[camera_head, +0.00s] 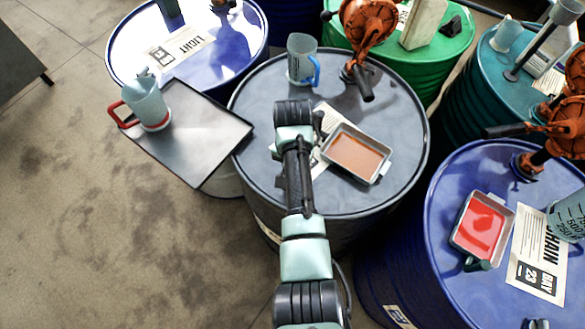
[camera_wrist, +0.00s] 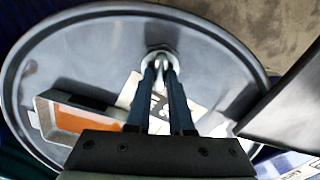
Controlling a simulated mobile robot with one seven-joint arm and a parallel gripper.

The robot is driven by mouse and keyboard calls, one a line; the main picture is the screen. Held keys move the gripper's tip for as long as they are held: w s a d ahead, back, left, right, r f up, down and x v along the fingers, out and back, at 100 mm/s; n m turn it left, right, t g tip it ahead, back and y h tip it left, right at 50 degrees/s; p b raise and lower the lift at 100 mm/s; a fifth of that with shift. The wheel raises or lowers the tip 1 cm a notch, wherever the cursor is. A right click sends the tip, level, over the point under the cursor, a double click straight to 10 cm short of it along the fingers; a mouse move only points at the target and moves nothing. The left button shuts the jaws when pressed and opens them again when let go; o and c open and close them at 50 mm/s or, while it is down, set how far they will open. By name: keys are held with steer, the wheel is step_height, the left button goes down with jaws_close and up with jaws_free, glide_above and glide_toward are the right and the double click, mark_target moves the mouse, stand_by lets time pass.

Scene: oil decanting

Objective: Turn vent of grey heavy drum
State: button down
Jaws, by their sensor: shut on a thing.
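The grey heavy drum (camera_head: 395,110) stands upright in the middle of the head view, its dark grey top under my arm. In the wrist view its top (camera_wrist: 85,45) fills most of the picture. The vent (camera_wrist: 158,50) is a small round metal fitting near the rim at the top of the wrist view. My gripper (camera_wrist: 160,68) is shut on the vent, its two dark fingers close together with the tips at it. In the head view my arm hides the vent and the fingertips. Whether the vent is turned cannot be told.
On the grey drum stand a measuring jug (camera_head: 300,60), an orange hand pump (camera_head: 368,30) and a tray of brown liquid (camera_head: 358,152), with a paper label beside it. A metal plate (camera_head: 205,140) with a red-handled jug (camera_head: 148,102) adjoins on the left. Other drums crowd behind and right.

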steer(key=shift+w+r+m, duration=0.1)
steer(key=shift+m, duration=0.6)
steer(key=c, duration=0.8)
jaws_free()
step_height(320, 180, up, 13)
